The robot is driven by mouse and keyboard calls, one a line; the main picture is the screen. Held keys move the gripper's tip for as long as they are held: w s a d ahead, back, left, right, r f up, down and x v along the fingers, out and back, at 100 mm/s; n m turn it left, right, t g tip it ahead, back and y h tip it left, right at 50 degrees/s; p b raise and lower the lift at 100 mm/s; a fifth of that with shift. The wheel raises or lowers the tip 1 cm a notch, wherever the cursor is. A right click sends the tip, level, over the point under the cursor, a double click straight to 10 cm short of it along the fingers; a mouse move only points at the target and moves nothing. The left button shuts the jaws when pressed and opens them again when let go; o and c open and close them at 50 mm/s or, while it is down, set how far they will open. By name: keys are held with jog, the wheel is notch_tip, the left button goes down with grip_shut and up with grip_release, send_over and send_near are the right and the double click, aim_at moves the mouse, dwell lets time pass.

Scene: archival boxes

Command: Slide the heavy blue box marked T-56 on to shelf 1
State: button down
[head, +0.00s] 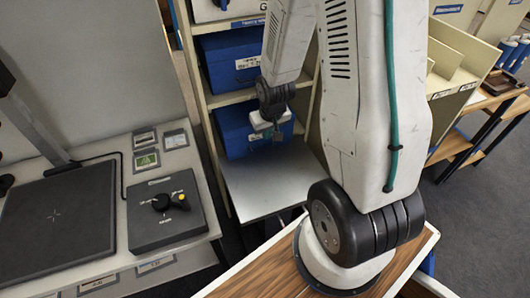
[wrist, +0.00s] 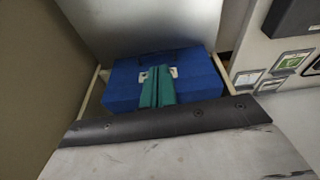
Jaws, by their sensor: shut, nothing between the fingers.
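A blue box (head: 233,133) stands in the lower bay of the shelf unit, at the inner end of a grey board (head: 268,183). Its white label is mostly hidden behind my gripper, so I cannot read its marking. My gripper (head: 277,138) is shut and empty in front of this box. In the wrist view the green fingers (wrist: 158,72) lie together against the view of the blue box (wrist: 202,77), over its pale label or handle. I cannot tell whether they touch it. Another blue box (head: 226,72) with a white label stands on the shelf above; its writing is too small to read.
A grey bench with a black plate (head: 60,225) and a control box (head: 168,212) with knobs stands at the left. Cream shelf uprights (head: 203,105) flank the boxes. A table with dark trays (head: 500,82) stands at the right. The grey board's front part is bare.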

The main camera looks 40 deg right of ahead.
jog(key=shift+m, duration=0.3)
jog(key=x, duration=0.5)
jog(key=s+x, duration=0.1)
jog(key=x, duration=0.5)
jog(key=s+d+x, duration=0.1)
jog(key=x, duration=0.5)
jog(key=shift+s+f, duration=0.1)
jog(key=shift+f, duration=0.2)
jog(key=w, duration=0.1)
jog(key=w+d, duration=0.1)
jog(key=w, duration=0.1)
jog(key=shift+f, duration=0.2)
jog(key=shift+w+d, duration=0.15)
jog(key=shift+w, duration=0.4)
